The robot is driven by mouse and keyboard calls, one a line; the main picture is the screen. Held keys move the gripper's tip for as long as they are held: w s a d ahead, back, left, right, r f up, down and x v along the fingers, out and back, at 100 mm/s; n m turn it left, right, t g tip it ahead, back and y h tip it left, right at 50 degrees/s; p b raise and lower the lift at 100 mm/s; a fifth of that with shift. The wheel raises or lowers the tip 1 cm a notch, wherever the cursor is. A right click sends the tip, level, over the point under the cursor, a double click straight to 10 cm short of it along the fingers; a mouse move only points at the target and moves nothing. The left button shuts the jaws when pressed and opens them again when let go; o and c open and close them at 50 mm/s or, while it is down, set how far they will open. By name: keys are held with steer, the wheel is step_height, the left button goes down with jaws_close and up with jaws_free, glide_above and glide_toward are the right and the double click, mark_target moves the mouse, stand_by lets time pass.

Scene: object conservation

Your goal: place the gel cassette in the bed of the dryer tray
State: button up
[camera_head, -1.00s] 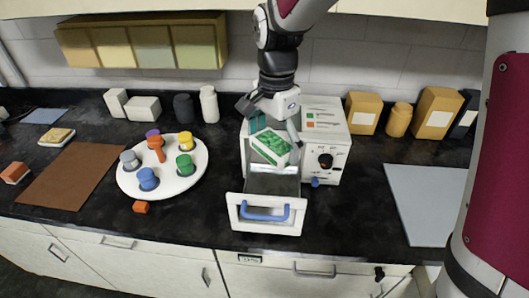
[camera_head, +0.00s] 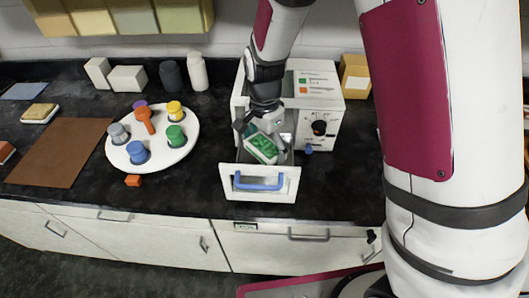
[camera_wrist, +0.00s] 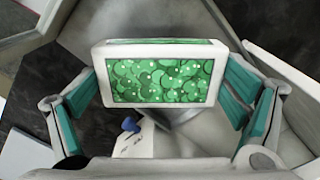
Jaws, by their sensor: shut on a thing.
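The gel cassette (camera_head: 262,148) is a white block with a green speckled face. It also shows in the wrist view (camera_wrist: 160,80), between the teal finger pads. My gripper (camera_head: 264,138) is shut on it and holds it tilted, over the open dryer tray (camera_head: 259,184). The tray is pulled out of the white dryer (camera_head: 316,100) like a drawer and has a blue front handle. The cassette and gripper hide much of the grey bed. I cannot tell whether the cassette touches the bed.
A round white plate (camera_head: 184,150) with coloured pieces stands to the left. White and dark containers stand behind, and a tan box (camera_head: 355,76) stands right of the dryer. The counter between plate and tray is clear.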

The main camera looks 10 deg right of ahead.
mark_target(265, 155)
steer(key=shift+f, duration=1.9)
steer(key=shift+f, duration=0.1)
steer(key=o, duration=1)
step_height(265, 155, up, 12)
steer(key=shift+r, duration=0.25)
steer(key=s+d+r+n+t+y, duration=0.15)
steer(key=s+d+r+n, duration=0.45)
steer(key=r, duration=0.6)
steer(key=s+d+r+n+t, duration=0.1)
steer(key=s+d, duration=0.1)
steer(key=s, duration=0.2)
steer(key=s+d+r+n+t+h, duration=0.1)
steer(key=s+d+r+n, duration=0.1)
steer(key=s, duration=0.3)
steer(key=s+d+r+n+t, duration=0.2)
steer(key=s, duration=0.2)
steer(key=shift+s+d+r+h, duration=0.15)
steer(key=shift+s+d+h, duration=0.1)
steer(key=shift+s, duration=0.15)
